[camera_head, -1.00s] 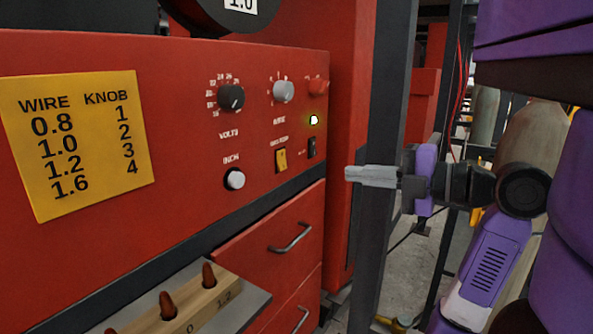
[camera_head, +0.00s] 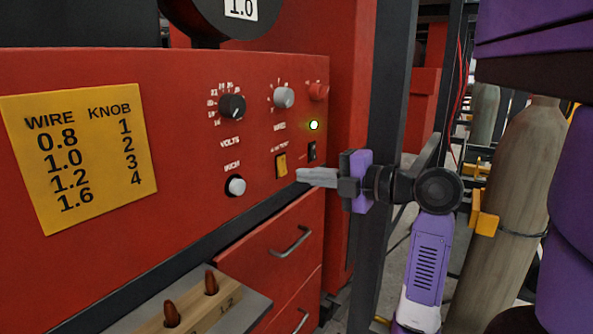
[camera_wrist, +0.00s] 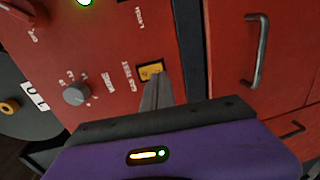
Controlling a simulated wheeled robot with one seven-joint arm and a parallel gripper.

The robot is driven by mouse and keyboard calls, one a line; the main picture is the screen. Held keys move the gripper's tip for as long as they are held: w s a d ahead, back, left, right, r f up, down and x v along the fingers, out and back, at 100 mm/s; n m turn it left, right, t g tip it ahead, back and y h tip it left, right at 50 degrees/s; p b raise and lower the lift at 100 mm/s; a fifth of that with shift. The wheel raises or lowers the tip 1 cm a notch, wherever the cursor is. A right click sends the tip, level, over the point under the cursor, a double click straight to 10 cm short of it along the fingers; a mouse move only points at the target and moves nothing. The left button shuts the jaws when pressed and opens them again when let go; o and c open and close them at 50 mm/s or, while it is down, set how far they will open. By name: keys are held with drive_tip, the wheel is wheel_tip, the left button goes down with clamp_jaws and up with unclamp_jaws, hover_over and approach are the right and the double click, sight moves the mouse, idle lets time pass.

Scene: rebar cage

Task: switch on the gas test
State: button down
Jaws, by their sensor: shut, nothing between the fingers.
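The gas test switch is a small yellow rocker (camera_head: 281,165) low on the right part of the red panel (camera_head: 190,120). It also shows in the wrist view (camera_wrist: 151,71), just past my fingertips. My gripper (camera_head: 300,175) is shut and empty, with its pale fingers pointing left at the panel, close to the right of the switch. In the wrist view the fingers (camera_wrist: 155,85) reach up toward the lower edge of the yellow switch. I cannot tell whether they touch it. The switch's position is too small to read.
A black switch (camera_head: 311,151) and lit green lamp (camera_head: 314,125) sit above the fingers. A dark post (camera_head: 385,130) stands behind my gripper. Drawers (camera_head: 280,250) lie below.

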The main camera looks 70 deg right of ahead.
sight(284, 174)
drive_tip(key=shift+p+x, duration=0.3)
drive_tip(key=shift+x, duration=1.4)
drive_tip(key=shift+f, duration=0.1)
